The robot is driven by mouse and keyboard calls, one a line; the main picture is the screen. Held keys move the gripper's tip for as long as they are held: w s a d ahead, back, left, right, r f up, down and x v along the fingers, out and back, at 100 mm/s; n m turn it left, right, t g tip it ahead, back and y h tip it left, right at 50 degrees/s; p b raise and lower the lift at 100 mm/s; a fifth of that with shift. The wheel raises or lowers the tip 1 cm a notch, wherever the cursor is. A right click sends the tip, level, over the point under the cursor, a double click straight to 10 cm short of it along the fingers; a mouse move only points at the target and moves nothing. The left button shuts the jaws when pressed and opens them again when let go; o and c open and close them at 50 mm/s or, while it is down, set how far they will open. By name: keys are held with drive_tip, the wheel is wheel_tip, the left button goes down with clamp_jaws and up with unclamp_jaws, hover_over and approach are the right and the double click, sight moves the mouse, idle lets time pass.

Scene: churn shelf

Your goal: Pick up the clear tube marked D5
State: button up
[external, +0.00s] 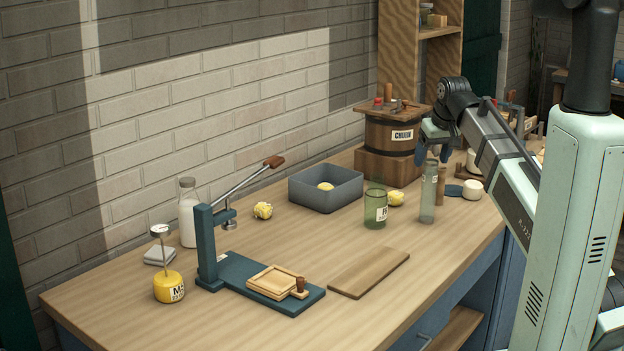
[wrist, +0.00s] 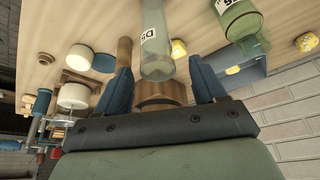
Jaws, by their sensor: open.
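The clear tube marked D5 (external: 428,200) stands upright on the wooden table near its right side. In the wrist view the tube (wrist: 156,42) shows its D5 label and lies between the two blue fingers. My gripper (external: 433,155) is open and empty, at the height of the tube's top. In the wrist view my gripper (wrist: 160,66) has one finger on each side of the tube's near end, with gaps to both. Whether the fingertips reach below the tube's rim is hard to tell.
A green glass jar (external: 375,212) with a label stands left of the tube. A wooden rod (external: 440,187) stands close beside it. The wooden churn (external: 390,132) is behind, and a grey bin (external: 325,194) is further left. A flat board (external: 369,273) lies in front.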

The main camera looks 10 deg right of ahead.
sight(429, 173)
drive_tip(key=shift+s+d+x, duration=0.1)
drive_tip(key=shift+d+x, duration=0.05)
drive_tip(key=shift+x, duration=1.35)
drive_tip(key=shift+s+d+x, duration=0.1)
drive_tip(key=shift+s+x, duration=0.05)
drive_tip(key=shift+x, duration=1.35)
drive_tip(key=shift+f, duration=0.15)
drive_tip(key=shift+c, duration=0.2)
drive_tip(key=c, duration=1)
drive_tip(key=shift+c, duration=0.2)
